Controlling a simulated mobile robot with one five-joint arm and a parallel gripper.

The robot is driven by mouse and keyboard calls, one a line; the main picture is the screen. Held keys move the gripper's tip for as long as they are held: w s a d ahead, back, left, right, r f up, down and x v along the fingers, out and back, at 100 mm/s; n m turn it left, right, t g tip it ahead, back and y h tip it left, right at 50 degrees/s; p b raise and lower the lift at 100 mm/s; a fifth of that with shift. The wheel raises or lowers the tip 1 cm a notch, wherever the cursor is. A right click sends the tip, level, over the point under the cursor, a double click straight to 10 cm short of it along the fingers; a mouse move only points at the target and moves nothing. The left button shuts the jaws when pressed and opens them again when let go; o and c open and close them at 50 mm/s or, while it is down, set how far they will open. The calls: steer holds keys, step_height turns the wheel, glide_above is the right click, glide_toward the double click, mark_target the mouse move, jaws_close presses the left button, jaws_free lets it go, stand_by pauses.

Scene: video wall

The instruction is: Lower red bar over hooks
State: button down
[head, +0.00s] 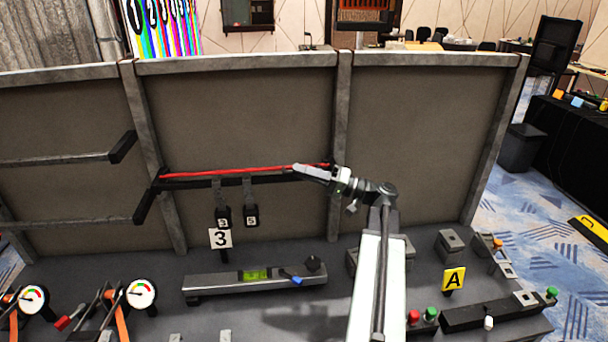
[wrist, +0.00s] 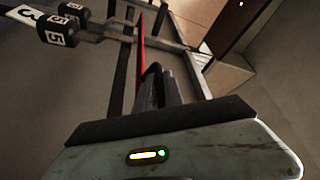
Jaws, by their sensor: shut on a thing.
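The red bar (head: 225,171) is a long thin rod, lying roughly level in front of the middle panel in the head view. My gripper (head: 300,169) is shut on it near its right part. The red bar (wrist: 140,70) runs away from my jaws (wrist: 160,88) in the wrist view. Two dark hooks with numbered blocks, a left one (head: 222,216) and a right one (head: 251,215), hang just below the bar from a dark rail (head: 200,183). I cannot tell whether the bar touches the rail or hooks.
A dark bracket arm (head: 146,205) juts out at the left post. Below stand a "3" sign (head: 220,238), a spirit level (head: 250,279), gauges (head: 141,293) and a yellow "A" sign (head: 453,279). The right panel (head: 420,140) is bare.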

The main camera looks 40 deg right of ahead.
steer(key=shift+s+f+b, duration=0.1)
steer(key=shift+f+b, duration=1)
steer(key=shift+f, duration=0.35)
steer(key=c, duration=1.5)
jaws_free()
steer(key=shift+o, duration=0.2)
steer(key=b+v, duration=0.2)
steer(key=v, duration=0.6)
